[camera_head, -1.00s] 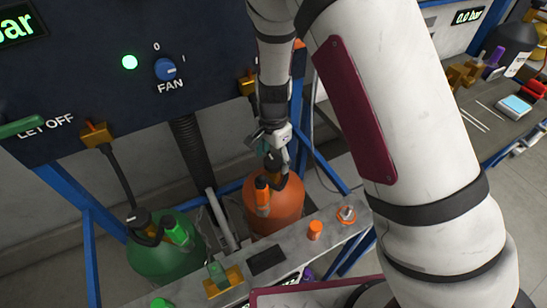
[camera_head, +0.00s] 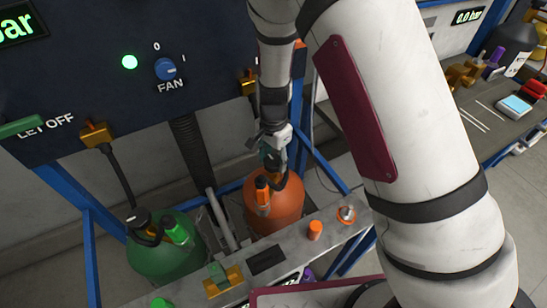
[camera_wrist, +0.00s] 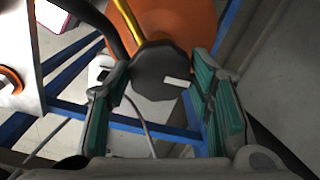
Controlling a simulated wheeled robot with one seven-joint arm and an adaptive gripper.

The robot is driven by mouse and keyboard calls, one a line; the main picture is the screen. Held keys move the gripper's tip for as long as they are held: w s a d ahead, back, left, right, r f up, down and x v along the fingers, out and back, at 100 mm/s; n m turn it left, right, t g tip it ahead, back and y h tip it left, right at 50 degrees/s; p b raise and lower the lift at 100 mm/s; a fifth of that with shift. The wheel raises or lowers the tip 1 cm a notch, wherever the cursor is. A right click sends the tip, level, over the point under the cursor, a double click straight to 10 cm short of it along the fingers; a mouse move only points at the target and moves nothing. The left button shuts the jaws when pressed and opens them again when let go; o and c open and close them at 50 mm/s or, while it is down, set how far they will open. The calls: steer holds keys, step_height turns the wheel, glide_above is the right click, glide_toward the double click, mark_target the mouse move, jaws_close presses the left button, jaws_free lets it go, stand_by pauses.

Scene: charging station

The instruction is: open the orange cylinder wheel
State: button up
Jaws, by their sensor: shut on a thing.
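The orange cylinder (camera_head: 287,208) stands upright behind the grey bench, and its body also shows at the top of the wrist view (camera_wrist: 195,25). Its dark wheel (camera_wrist: 155,70), with a white mark, sits between my teal-padded fingers in the wrist view. My gripper (camera_wrist: 161,75) is shut on the wheel. In the head view my gripper (camera_head: 273,158) points down over the cylinder's top, and the wheel is mostly hidden there. An orange fitting (camera_head: 262,190) is at the cylinder's neck, with a black hose beside it.
A green cylinder (camera_head: 160,258) stands to the left. Blue frame bars (camera_head: 325,165) run close behind. The dark panel (camera_head: 90,80) rises at the left.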

steer(key=n, duration=0.4)
steer(key=shift+n, duration=0.3)
steer(key=n, duration=0.4)
steer(key=shift+b, duration=0.4)
steer(key=n, duration=0.5)
steer(key=shift+b, duration=0.35)
steer(key=shift+n, duration=1.8)
steer(key=o, duration=1.2)
steer(key=shift+c, duration=0.2)
steer(key=shift+r, duration=0.1)
